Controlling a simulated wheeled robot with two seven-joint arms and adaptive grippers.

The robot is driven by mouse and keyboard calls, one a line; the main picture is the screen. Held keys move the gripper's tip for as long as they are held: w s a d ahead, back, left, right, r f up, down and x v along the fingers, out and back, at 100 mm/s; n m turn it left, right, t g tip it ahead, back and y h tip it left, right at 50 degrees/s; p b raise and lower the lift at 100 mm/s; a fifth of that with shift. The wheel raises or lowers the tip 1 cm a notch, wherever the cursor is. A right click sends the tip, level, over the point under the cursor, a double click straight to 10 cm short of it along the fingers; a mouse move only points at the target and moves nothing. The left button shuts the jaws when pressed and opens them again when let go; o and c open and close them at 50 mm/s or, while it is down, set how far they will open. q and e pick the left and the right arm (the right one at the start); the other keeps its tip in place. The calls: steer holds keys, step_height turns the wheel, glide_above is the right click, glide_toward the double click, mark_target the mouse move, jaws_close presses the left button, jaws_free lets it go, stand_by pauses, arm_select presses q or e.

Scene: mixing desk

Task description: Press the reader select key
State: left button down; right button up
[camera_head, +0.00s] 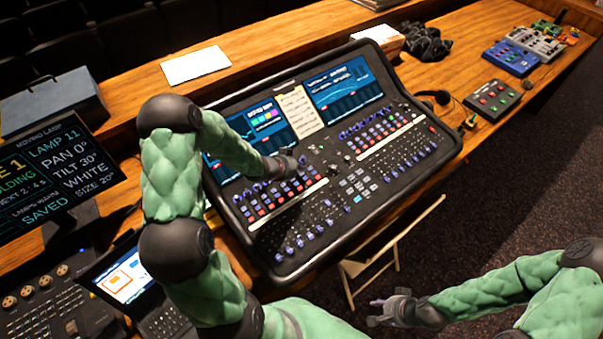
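The mixing desk (340,215), a large dark console with two screens and rows of coloured keys and knobs, stands on the wooden desk. I cannot tell which of its small keys is the reader select key. My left gripper (287,166) is over the console's left half, just below the left screen (266,120). It is small and dark against the keys; I cannot tell whether it touches one or how its fingers stand. My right gripper (376,311) is off the console at the lower right, with its fingers apart and empty.
A lighting monitor (60,175) and a laptop (125,280) are at the left. A white sheet (196,65) lies on the back ledge. A black button box (493,100) and blue device (511,57) are at the right. A folding chair (385,255) stands in front.

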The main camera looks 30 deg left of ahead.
stand_by(0.6)
arm_select(q)
steer(key=shift+f, duration=0.4)
steer(key=shift+f+b, duration=0.3)
steer(key=shift+b, duration=0.15)
stand_by(0.4)
steer(key=shift+r, duration=0.15)
steer(key=shift+r+p, duration=0.6)
steer(key=shift+p, duration=0.05)
steer(key=shift+s+d+r+p, duration=0.1)
steer(key=shift+d+r+p, duration=0.05)
steer(key=shift+r+p, duration=1)
steer(key=shift+d+r+p, duration=0.1)
steer(key=shift+r+p, duration=0.7)
steer(key=shift+r, duration=0.5)
